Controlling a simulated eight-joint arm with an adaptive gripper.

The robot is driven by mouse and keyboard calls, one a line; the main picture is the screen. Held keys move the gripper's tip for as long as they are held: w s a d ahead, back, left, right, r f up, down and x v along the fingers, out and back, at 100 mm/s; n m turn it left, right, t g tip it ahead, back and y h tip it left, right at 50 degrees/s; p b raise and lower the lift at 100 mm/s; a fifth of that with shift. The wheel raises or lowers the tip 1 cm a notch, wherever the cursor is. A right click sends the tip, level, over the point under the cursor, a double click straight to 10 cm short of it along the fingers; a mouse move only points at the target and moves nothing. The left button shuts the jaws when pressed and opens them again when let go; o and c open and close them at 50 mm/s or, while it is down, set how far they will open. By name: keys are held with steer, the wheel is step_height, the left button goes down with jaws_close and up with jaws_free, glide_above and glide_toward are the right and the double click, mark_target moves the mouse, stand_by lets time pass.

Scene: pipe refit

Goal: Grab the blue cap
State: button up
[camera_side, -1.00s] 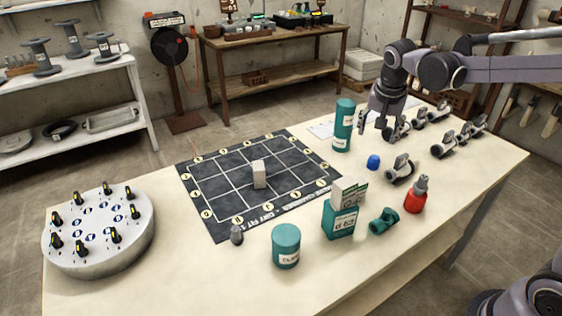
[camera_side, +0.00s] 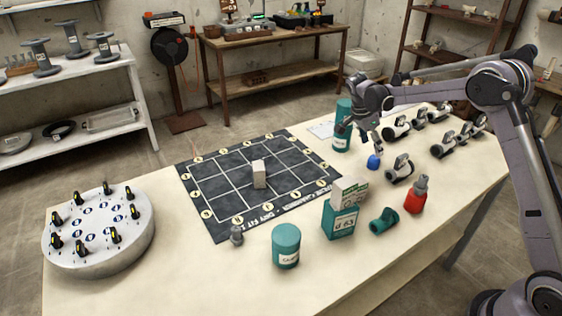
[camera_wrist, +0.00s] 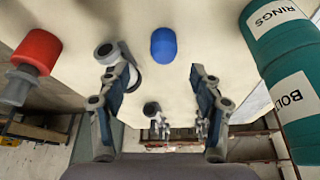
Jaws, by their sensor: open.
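The blue cap (camera_side: 374,162) stands on the pale table, just below my gripper (camera_side: 362,143) in the side view. In the wrist view the blue cap (camera_wrist: 163,44) lies beyond the fingertips, near the middle line between them. My gripper (camera_wrist: 160,76) is open, its two fingers apart on either side, with nothing between them. I cannot tell whether a finger touches the cap in the side view.
White pipe valves (camera_side: 400,168) stand close to the right of the cap. A teal canister (camera_side: 342,138) is close behind on the left. A red bottle (camera_side: 416,196), teal fitting (camera_side: 383,221) and teal box (camera_side: 339,219) are nearer the front. A dark grid mat (camera_side: 225,228) lies left.

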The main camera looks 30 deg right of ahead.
mark_target(374, 157)
steer(key=x, duration=0.8)
steer(key=shift+w+d, duration=0.1)
steer(key=shift+w, duration=0.15)
steer(key=c, duration=0.9)
